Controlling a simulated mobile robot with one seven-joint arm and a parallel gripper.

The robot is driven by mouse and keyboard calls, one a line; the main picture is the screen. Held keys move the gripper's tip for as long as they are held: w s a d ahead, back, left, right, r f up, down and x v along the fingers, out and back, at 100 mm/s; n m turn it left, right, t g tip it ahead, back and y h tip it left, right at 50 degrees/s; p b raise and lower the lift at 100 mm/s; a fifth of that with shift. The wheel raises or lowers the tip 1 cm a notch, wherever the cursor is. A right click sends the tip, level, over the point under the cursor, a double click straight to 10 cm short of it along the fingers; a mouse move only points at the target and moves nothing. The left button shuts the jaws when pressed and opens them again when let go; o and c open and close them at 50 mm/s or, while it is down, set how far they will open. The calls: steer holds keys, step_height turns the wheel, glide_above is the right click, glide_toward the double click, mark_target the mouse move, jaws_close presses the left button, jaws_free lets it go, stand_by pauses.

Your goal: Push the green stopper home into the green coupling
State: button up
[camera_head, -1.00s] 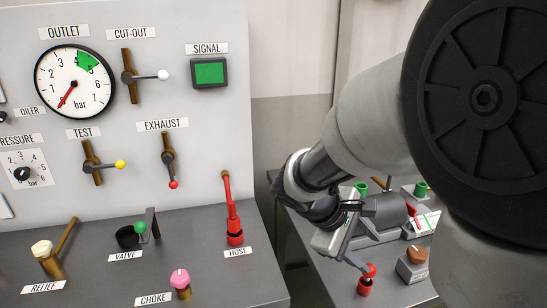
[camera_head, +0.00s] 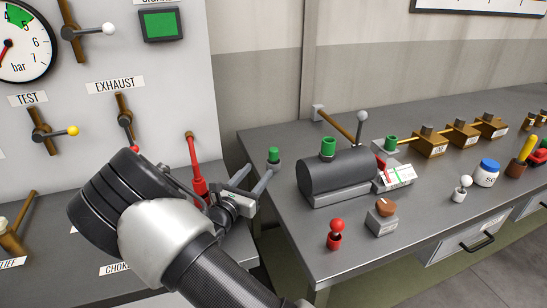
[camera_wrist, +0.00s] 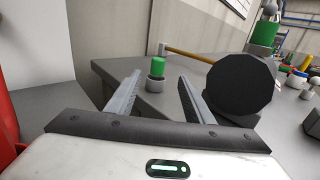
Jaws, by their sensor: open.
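A green stopper (camera_head: 273,153) stands upright in a grey fitting (camera_head: 273,165) near the table's left edge. In the wrist view the stopper (camera_wrist: 158,63) shows above its fitting (camera_wrist: 155,83), framed between my fingers. A green cup-like coupling (camera_head: 328,146) sits on top of the dark tank, and a similar green one (camera_head: 391,143) is behind to its right. I cannot tell which green part the task means by the coupling. My gripper (camera_head: 255,179) is open and empty, its tips short of the stopper; it also shows in the wrist view (camera_wrist: 160,78).
The dark tank (camera_head: 338,173) stands close to the right of the stopper. A red-knobbed part (camera_head: 335,234) and a brown-knobbed block (camera_head: 382,218) sit in front. The panel's red lever (camera_head: 195,165) is close to my gripper. The table's front left is bare.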

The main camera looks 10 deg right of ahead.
mark_target(272, 153)
steer(key=x, duration=0.8)
steer(key=shift+d, duration=0.1)
steer(key=shift+a+b+x, duration=0.25)
steer(key=shift+b+x, duration=0.2)
steer(key=shift+x, duration=2.45)
steer(key=shift+w, duration=0.1)
steer(key=c, duration=1.2)
